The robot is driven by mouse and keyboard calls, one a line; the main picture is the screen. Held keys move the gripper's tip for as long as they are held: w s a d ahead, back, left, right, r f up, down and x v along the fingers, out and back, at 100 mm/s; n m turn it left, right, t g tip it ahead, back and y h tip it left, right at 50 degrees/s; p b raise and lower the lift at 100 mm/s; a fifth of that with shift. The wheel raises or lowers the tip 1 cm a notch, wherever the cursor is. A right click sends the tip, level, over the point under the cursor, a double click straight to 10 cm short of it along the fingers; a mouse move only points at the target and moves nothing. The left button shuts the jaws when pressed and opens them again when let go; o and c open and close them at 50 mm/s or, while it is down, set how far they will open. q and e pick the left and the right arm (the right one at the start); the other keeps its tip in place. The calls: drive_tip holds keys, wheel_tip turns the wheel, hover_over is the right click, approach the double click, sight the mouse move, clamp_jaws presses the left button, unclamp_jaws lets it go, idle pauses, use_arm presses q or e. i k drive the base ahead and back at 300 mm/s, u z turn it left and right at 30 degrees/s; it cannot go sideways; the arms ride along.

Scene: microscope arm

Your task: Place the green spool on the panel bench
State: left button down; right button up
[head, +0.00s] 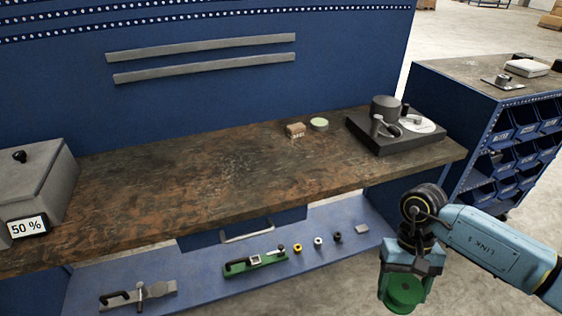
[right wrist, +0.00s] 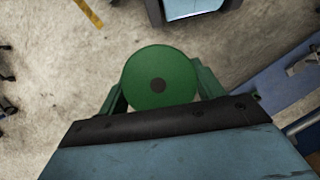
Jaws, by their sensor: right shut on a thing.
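The green spool (head: 404,291) is held in my right gripper (head: 405,282), in front of the bench's right end and below the level of its top. In the right wrist view the spool (right wrist: 160,78) shows as a round green disc with a dark centre hole, between the two fingers of the gripper (right wrist: 160,92). Bare floor lies beneath it. The panel bench (head: 200,190) has a worn brown top against a blue back panel. The spool is apart from the bench. My left gripper is not in view.
A grey box (head: 40,185) with a "50 %" sign stands at the bench's left end. A dark device (head: 400,135) stands at the right end, near a small wooden block (head: 295,129) and a pale green disc (head: 319,124). The middle is clear. A lower shelf (head: 200,285) holds several tools.

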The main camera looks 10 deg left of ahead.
sight(259, 170)
drive_tip(key=u, duration=1.35)
drive_tip(key=i, duration=1)
